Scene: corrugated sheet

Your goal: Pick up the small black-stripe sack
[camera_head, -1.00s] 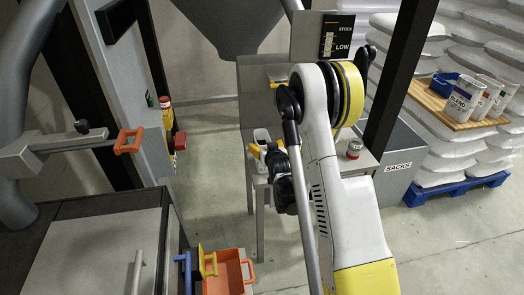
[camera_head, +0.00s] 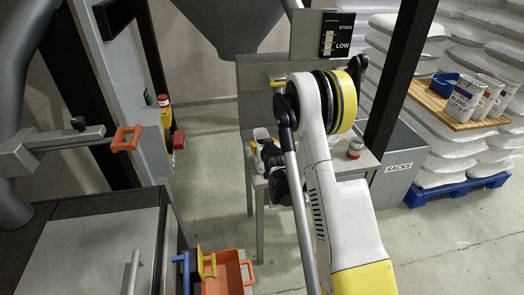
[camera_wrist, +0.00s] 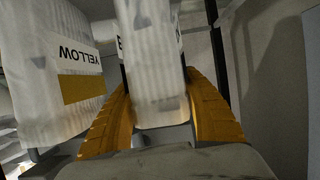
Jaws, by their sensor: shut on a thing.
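My gripper (camera_wrist: 160,100) has yellow-orange fingers, one on each side of a small upright white ribbed sack (camera_wrist: 158,60), and is shut on it. Parts of a pale label show at the sack's edges, with a "B" at the left; the rest of the print is hidden, so I cannot read which stripe it bears. In the head view my gripper (camera_head: 256,148) is by the grey stand's near left corner, with the sack's white top (camera_head: 262,133) just above it. A second white sack (camera_wrist: 40,75), labelled YELLOW with a yellow stripe, is close by on the left in the wrist view.
The SACKS box (camera_head: 399,172) is farther right.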

